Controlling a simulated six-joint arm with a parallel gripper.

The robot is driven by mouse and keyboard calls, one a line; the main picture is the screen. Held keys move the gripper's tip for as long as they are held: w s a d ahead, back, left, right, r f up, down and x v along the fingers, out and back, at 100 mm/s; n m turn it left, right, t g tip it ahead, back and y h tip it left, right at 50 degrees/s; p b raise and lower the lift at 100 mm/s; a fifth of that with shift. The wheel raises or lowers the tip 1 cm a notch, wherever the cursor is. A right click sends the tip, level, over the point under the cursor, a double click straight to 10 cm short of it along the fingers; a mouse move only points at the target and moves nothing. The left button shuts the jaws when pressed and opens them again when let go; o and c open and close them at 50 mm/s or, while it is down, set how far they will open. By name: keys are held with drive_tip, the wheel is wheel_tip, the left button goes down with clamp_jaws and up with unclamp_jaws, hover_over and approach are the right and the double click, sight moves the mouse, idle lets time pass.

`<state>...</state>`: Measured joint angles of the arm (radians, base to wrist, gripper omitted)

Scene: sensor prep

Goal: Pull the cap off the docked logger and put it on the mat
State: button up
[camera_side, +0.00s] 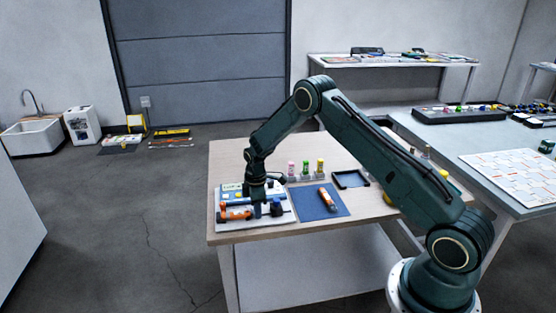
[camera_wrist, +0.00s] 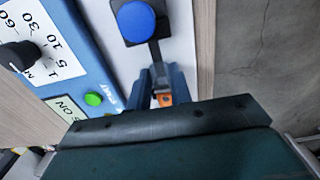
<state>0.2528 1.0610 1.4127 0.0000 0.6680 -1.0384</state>
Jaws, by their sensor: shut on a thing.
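The docked logger (camera_side: 236,213) is an orange body lying along the front of the white board at the table's left end. My gripper (camera_side: 257,206) points down at this row of parts, low over the board, and is shut on what appears to be the logger's cap. The cap is mostly hidden by the jaws. A small orange piece (camera_wrist: 165,99) shows at the jaws in the wrist view. The dark blue mat (camera_side: 307,210) lies to the right of the board. An orange, dark-ended item (camera_side: 327,199) lies on it.
A blue panel with a dial (camera_wrist: 18,57) and a green button (camera_wrist: 93,99) sits beside the jaws. A round blue knob (camera_wrist: 137,20) stands just beyond them. Several coloured vials (camera_side: 306,170) stand behind the mat, with a black tray (camera_side: 350,180) to their right.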

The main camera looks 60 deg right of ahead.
drive_tip(key=shift+s+d, duration=0.85)
idle(1.6)
drive_tip(key=shift+r, duration=0.2)
idle(0.3)
drive_tip(key=shift+r, duration=2.55)
drive_tip(key=d+r, duration=0.6)
drive_tip(key=d, duration=0.5)
wheel_tip(320, 180, up, 8)
hover_over(309, 188)
wheel_tip(309, 188, down, 20)
drive_tip(key=shift+d+f, duration=0.1)
